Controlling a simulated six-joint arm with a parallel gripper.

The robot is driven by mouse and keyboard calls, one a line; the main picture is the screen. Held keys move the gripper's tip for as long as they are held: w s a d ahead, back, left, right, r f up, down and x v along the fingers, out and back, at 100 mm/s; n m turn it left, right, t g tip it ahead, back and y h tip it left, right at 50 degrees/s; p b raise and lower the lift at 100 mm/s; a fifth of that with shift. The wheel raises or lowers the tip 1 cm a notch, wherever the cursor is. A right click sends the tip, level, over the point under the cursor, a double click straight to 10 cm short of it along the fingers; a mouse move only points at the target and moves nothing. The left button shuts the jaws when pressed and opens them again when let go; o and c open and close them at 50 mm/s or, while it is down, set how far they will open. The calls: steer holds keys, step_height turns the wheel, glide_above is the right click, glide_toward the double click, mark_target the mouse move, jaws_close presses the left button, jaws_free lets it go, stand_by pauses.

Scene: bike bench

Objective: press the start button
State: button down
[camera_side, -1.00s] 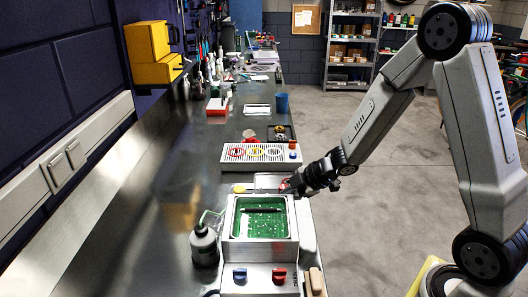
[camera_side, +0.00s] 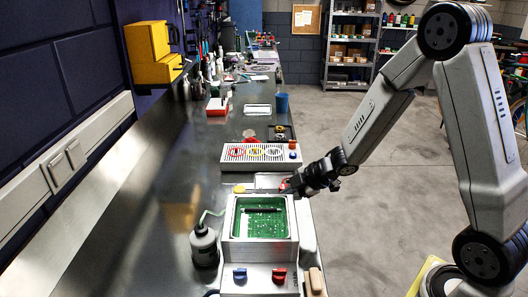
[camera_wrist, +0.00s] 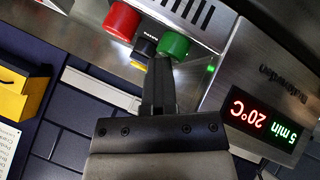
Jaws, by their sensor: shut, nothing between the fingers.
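In the wrist view, a round green button (camera_wrist: 173,44) sits on a metal panel. My gripper (camera_wrist: 160,62) is shut and empty, its fingertips at the lower edge of the green button; I cannot tell whether they touch or only overlap it. No start label is readable. In the side view, my gripper (camera_side: 288,187) is at the far right corner of the metal tank (camera_side: 233,245), and hides what lies behind its tips.
A display (camera_wrist: 262,120) reads 20°C and 5 min, upside down; a small green light (camera_wrist: 210,68) glows nearby. A blue knob (camera_side: 240,275) and red knob (camera_side: 279,276) are in front.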

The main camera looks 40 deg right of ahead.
steer(key=shift+s+f, duration=0.15)
steer(key=shift+f, duration=0.5)
stand_by(0.3)
steer(key=shift+r, duration=3.55)
steer(key=shift+d+r+m+h, duration=0.1)
steer(key=shift+m+h, duration=0.4)
steer(key=shift+m, duration=0.2)
steer(key=s+a+f+m+g+h, duration=0.1)
steer(key=s+f+m+g, duration=0.1)
steer(key=s+m, duration=0.4)
steer(key=s+a+f+m+g+h, duration=0.1)
steer(key=s+a+m+g+h, duration=0.1)
steer(key=s+m, duration=0.5)
steer(key=shift+s+a+f+g, duration=0.35)
steer(key=shift+s+g, duration=0.25)
steer(key=shift+g, duration=0.2)
